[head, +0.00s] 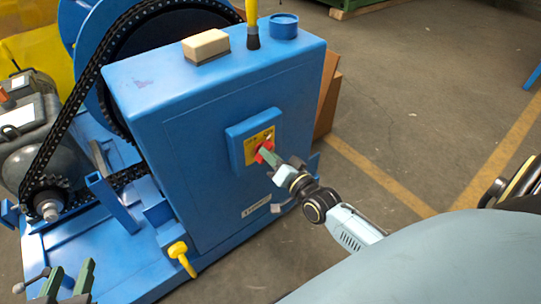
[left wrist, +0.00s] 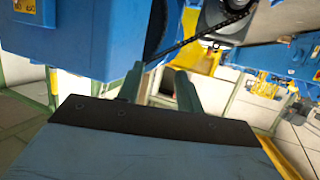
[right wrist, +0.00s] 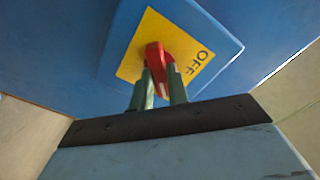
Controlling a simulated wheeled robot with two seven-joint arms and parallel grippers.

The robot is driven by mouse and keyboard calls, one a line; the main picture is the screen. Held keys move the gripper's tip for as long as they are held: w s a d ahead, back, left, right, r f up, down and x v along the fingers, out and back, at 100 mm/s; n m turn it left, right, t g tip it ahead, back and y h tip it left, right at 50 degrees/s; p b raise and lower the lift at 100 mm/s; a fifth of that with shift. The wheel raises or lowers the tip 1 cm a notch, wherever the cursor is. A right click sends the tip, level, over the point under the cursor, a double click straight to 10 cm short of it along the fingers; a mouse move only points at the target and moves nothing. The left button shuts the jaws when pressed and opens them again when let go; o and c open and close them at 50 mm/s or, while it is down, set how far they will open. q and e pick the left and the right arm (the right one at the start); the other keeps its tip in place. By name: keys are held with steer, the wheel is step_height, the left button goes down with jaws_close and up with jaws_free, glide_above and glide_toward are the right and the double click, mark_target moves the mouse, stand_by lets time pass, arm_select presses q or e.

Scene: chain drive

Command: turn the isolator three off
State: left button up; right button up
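The isolator is a red rotary handle (right wrist: 158,58) on a yellow plate (right wrist: 140,45) fixed to a blue box. The word OFF shows at the plate's right side in the right wrist view. In that view the handle stands roughly upright, its lower part between my right fingers. My right gripper (head: 269,157) is shut on the handle, hiding part of it. The yellow plate also shows in the head view (head: 250,151). My left gripper (head: 69,280) is open and empty at the lower left, low beside the blue base; its fingers show apart in the left wrist view (left wrist: 160,85).
The blue housing (head: 200,130) carries a wooden-backed block (head: 206,47), a blue round cap (head: 284,25) and a yellow-handled tool (head: 253,25). A chain (head: 75,95) and sprocket (head: 45,200) run at its left. A yellow lever (head: 180,256) sticks out below.

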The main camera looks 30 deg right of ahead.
jaws_close()
arm_select(q)
steer(key=s+a+f+g+y+p, duration=0.35)
steer(key=s+a+f+g, duration=0.25)
steer(key=s+f+g, duration=0.5)
steer(key=a+f+p, duration=0.2)
steer(key=f, duration=0.3)
steer(key=s+a+f+p, duration=0.1)
steer(key=a+f+p, duration=0.1)
steer(key=f, duration=0.4)
steer(key=shift+a+f+n+y+p, duration=0.25)
steer(key=shift+n+y+p, duration=0.1)
steer(key=shift+p, duration=0.5)
arm_select(e)
steer(key=shift+a+n, duration=0.2)
steer(key=shift+n, duration=8.7)
arm_select(q)
steer(key=shift+s, duration=0.1)
arm_select(e)
steer(key=o, duration=0.6)
jaws_free()
